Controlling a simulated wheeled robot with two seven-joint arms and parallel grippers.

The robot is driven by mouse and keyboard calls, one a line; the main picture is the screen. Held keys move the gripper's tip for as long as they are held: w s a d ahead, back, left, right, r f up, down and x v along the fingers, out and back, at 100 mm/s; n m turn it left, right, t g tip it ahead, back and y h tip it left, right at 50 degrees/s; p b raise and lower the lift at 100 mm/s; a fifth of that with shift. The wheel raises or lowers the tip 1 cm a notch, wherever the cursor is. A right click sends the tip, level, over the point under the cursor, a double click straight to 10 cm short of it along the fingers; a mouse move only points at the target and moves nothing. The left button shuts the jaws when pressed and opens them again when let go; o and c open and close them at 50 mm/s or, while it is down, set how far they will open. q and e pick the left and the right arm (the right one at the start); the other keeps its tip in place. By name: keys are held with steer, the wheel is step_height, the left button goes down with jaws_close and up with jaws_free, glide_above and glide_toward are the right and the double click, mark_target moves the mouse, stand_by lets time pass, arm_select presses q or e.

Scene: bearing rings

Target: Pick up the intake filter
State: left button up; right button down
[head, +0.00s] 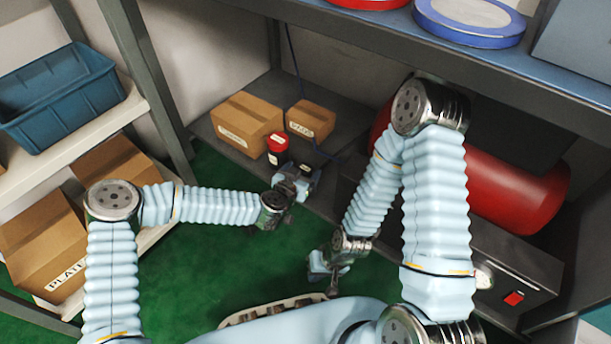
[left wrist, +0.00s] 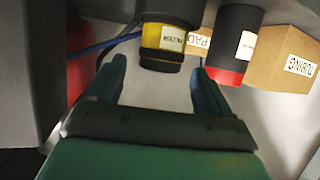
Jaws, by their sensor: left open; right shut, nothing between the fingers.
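A black cylinder with a yellow band (left wrist: 160,37) shows in the left wrist view, inverted; its label is hard to read but looks like it says filter. My left gripper (left wrist: 160,82) is open, one finger on each side of the line to this cylinder, and the cylinder's near end lies about at the fingertips. I cannot tell whether they touch. In the head view my left gripper (head: 304,183) is at the lower shelf's front, hiding most of that cylinder. My right gripper (head: 328,276) is shut and empty, low over the green floor.
A dark canister with a red cap (head: 278,148) stands close beside it, also in the left wrist view (left wrist: 232,42). Cardboard boxes (head: 246,124) (head: 311,121) stand behind. A red tank (head: 515,190) lies right. An upper shelf (head: 450,52) overhangs.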

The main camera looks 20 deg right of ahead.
arm_select(q)
steer(key=x, duration=0.2)
steer(key=shift+w+d+f, duration=0.2)
steer(key=shift+w+d, duration=0.05)
steer(key=c, duration=1.1)
steer(key=shift+r, duration=0.15)
